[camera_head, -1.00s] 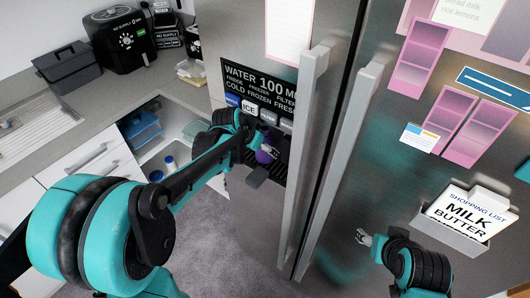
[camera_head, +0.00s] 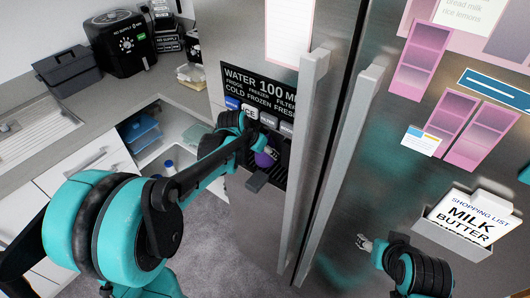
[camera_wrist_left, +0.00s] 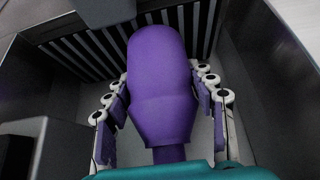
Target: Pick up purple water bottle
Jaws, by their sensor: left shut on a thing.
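The purple water bottle (camera_wrist_left: 160,85) fills the middle of the left wrist view, between the two fingers of my left gripper (camera_wrist_left: 163,115). The fingers are shut on its sides. The bottle stands inside the grey dispenser recess, in front of a dark slatted back wall. In the head view only a small part of the bottle (camera_head: 264,159) shows at the dispenser, beside my left gripper (camera_head: 258,147); my wrist hides the rest. My right gripper (camera_head: 365,242) is empty, its fingers apart, in front of the right fridge door.
The water dispenser panel (camera_head: 258,90) is above the recess, and its small tray (camera_head: 256,183) sticks out below. Two long door handles (camera_head: 305,150) stand just right of the recess. A shopping-list holder (camera_head: 455,238) is on the right door.

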